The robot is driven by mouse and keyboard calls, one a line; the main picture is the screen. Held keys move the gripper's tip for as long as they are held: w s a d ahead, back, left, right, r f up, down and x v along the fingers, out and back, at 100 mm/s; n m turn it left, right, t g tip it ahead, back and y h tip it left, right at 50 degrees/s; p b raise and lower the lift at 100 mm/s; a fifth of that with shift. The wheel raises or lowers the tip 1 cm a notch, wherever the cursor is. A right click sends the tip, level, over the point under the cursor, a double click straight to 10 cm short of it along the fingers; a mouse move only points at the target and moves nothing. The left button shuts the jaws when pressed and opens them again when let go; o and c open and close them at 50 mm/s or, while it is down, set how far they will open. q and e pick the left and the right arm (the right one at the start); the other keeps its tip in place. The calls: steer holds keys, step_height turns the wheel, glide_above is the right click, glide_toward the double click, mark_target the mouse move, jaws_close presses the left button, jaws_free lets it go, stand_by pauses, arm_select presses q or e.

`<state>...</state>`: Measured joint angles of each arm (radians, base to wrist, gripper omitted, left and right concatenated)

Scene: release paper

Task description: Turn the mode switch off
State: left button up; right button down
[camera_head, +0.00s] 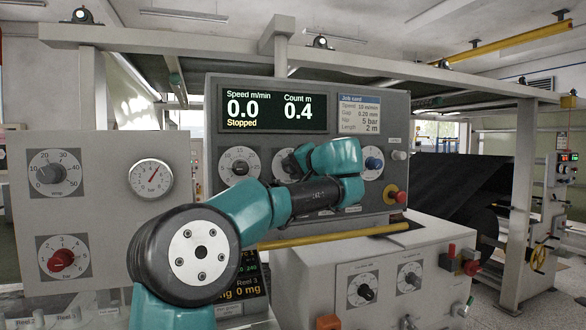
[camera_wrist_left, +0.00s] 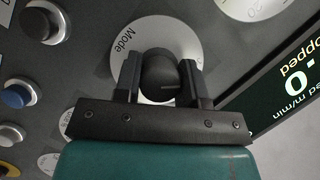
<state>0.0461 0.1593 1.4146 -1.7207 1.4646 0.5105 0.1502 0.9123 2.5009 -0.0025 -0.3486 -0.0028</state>
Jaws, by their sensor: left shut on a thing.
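The mode switch is a dark round knob (camera_wrist_left: 159,68) on a pale disc marked "Mode" (camera_wrist_left: 124,38) in the left wrist view. My left gripper (camera_wrist_left: 160,82) is shut on this knob, with one dark finger on each side of it. A short pale line shows on the knob's face. In the head view the pale disc of this switch (camera_head: 280,166) is partly covered by my teal left wrist, and the fingertips are hard to make out there. My right gripper is not in view.
The display (camera_head: 270,108) above reads speed 0.0, count 0.4 and "Stopped". A blue button (camera_head: 373,163) and a red button on a yellow base (camera_head: 395,194) sit to the right. A speed dial (camera_head: 239,164) is to the left. A yellow bar (camera_head: 330,236) runs below.

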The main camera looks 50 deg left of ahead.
arm_select(q)
steer(key=m+y, duration=0.1)
steer(key=m, duration=0.2)
steer(key=shift+m+g+y, duration=0.3)
steer(key=shift+m+y, duration=0.8)
steer(key=shift+m, duration=1.1)
steer(key=o, duration=0.9)
steer(key=shift+d, duration=0.1)
steer(key=d, duration=0.5)
steer(key=d+f, duration=0.1)
steer(key=d, duration=1.1)
steer(key=shift+s+d+f, duration=0.1)
steer(key=shift+s+f, duration=0.05)
